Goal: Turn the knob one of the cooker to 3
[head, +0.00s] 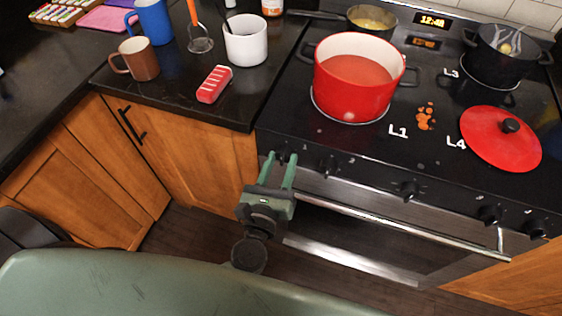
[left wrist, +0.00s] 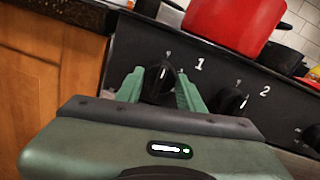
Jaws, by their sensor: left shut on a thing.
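The cooker's (head: 440,160) front panel carries a row of black knobs. Knob one (left wrist: 158,82) sits at the panel's left end, left of a white "1" in the left wrist view. My left gripper (head: 280,160) reaches up to the panel from below, with its two green fingers (left wrist: 160,88) on either side of knob one, shut on it. The fingers partly hide the knob, and the dial setting is too small to read. My right gripper is not in view.
Knob two (left wrist: 234,102) is close to the right of the fingers. A red pot (head: 352,80) stands on the hob above; a red lid (head: 500,139) lies to its right. The oven handle (head: 400,222) runs below the knobs. Wooden cabinets (head: 180,150) are at left.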

